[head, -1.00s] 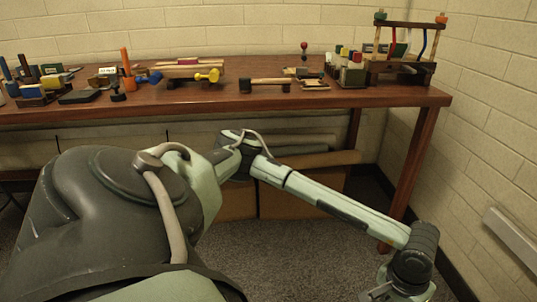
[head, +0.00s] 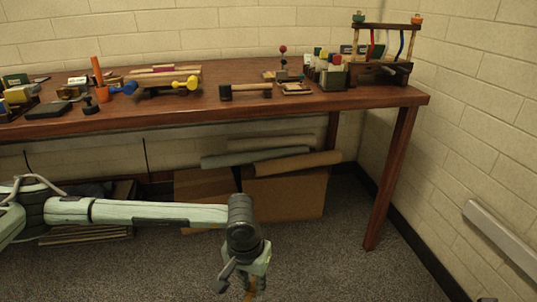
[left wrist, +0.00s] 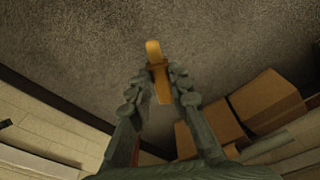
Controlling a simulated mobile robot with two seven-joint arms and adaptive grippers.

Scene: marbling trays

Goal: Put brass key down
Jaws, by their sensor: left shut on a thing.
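The brass key (left wrist: 155,60) is a yellow-orange piece between the fingers of my left gripper (left wrist: 158,85) in the left wrist view. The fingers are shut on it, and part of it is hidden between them. In the head view my left gripper (head: 256,280) hangs low at bottom centre, in front of the table and below its top. A small orange bit of the key (head: 250,293) shows beneath it at the picture's bottom edge. The carpet lies behind the key in the wrist view. My right gripper is not in view.
A cardboard box (head: 285,195) and rolls (head: 290,163) are below. Open carpet (head: 330,260) lies in front; a brick wall (head: 470,130) is right.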

